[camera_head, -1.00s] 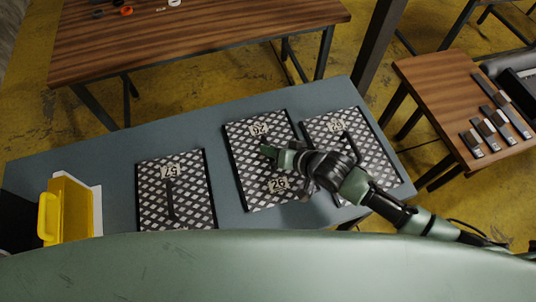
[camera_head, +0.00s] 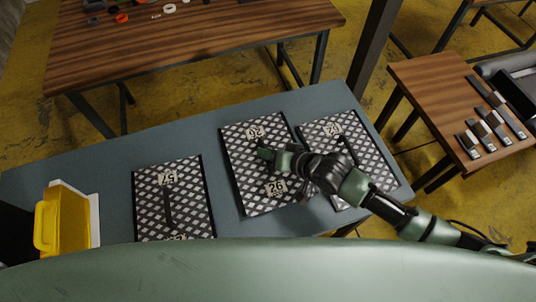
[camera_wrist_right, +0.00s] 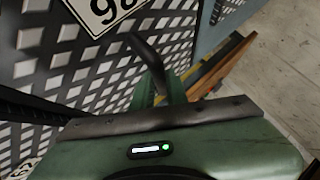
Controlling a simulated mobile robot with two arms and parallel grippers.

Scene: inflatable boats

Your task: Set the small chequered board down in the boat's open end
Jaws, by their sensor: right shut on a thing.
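Three chequered boards lie on the blue-grey table (camera_head: 100,165) in the head view. The middle board (camera_head: 242,172) carries number labels at both ends. My right gripper (camera_head: 274,158) is over its middle and shut on it, with the hold itself partly hidden. The wrist view shows the chequered board (camera_wrist_right: 60,55) close up and a dark curved bar at the gripper jaw. I cannot tell whether the board touches the table. Another board (camera_head: 150,205) lies to the left and a third (camera_head: 365,150) to the right, partly behind my arm. I can make out no boat for certain. My left gripper is not seen.
A yellow container (camera_head: 65,215) stands at the table's left end. A wooden table (camera_head: 200,45) with small orange and white rings is at the back. A smaller wooden table (camera_head: 425,80) with metal-and-dark pieces is at the right. Bare table top lies between the left and middle boards.

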